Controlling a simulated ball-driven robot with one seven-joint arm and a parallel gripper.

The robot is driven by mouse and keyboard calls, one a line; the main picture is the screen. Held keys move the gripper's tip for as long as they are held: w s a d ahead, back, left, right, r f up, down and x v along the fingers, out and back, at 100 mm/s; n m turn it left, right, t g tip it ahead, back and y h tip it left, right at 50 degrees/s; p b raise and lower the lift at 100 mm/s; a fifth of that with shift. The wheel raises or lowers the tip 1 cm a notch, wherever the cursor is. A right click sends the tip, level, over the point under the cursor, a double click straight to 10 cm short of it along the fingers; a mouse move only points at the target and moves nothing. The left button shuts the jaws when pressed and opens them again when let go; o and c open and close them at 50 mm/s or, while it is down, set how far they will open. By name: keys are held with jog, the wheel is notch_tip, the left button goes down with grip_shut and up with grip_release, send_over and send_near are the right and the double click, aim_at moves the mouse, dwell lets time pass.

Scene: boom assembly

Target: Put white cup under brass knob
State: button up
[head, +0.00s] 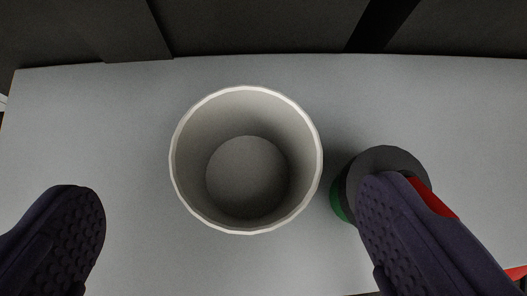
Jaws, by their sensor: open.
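The white cup (181,170) stands upright and empty on a grey surface, its open mouth facing my camera. My gripper (232,230) is open, with one dark finger at the lower left and the other at the lower right. The cup is ahead of the gap between the fingertips, and neither finger appears to touch it. I see no brass knob in this view.
A dark round-topped object (385,160) with green and red parts stands right of the cup, partly hidden by my right finger. Red pieces show at the lower right edge. Dark panels (260,25) line the back. The grey surface (90,120) is clear left of the cup.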

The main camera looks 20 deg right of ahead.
aim_at(244, 119)
jog(key=b+x, duration=0.1)
jog(key=x, duration=0.1)
jog(key=b+x, duration=0.2)
jog(key=x, duration=0.1)
jog(key=shift+d+f, duration=0.3)
jog(key=shift+f, duration=0.15)
jog(key=shift+w+f, duration=0.15)
jog(key=shift+w, duration=0.25)
jog(key=shift+c, duration=0.2)
jog(key=c, duration=1.1)
jog(key=shift+o, duration=0.2)
